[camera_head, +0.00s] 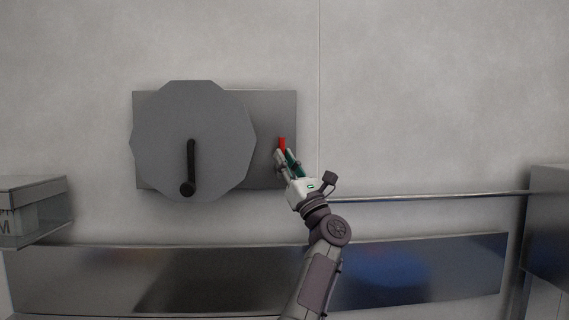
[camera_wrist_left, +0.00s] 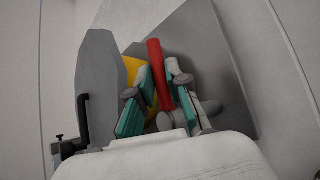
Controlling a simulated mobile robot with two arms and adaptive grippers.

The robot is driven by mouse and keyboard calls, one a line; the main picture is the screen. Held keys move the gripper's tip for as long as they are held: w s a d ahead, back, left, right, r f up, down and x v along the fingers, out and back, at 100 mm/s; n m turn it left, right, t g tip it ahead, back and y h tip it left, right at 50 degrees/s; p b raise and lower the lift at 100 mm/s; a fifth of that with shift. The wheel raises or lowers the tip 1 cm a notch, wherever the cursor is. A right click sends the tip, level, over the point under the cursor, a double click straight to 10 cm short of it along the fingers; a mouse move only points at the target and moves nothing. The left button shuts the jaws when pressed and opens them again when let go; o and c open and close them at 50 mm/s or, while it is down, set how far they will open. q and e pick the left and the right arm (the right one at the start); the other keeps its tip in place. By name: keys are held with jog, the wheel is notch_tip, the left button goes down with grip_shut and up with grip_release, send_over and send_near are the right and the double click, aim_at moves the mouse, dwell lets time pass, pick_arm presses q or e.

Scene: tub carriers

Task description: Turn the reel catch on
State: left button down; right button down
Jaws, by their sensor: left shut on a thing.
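The reel catch (camera_head: 282,143) is a small red lever on the right part of a grey wall plate (camera_head: 280,109). In the left wrist view the red catch (camera_wrist_left: 155,62) stands between my gripper's fingers. My left gripper (camera_head: 284,156) is shut on the catch, with its fingers on either side of it. The catch's lower part is hidden by the fingers. A grey many-sided reel (camera_head: 215,120) with a black crank handle (camera_head: 190,165) is mounted left of the catch. The handle hangs down. My right gripper is not in view.
A metal rail (camera_head: 430,196) runs along the wall to the right of my arm. A shiny metal panel (camera_head: 80,280) lies below. A grey box on a shelf (camera_head: 35,205) is at the left, and a metal cabinet (camera_head: 550,230) at the right. The upper wall is clear.

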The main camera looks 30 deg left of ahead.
pick_arm(q)
jog(key=shift+r, duration=0.15)
jog(key=c, duration=1.1)
grip_release()
jog(key=shift+c, duration=0.2)
notch_tip(320, 180, up, 10)
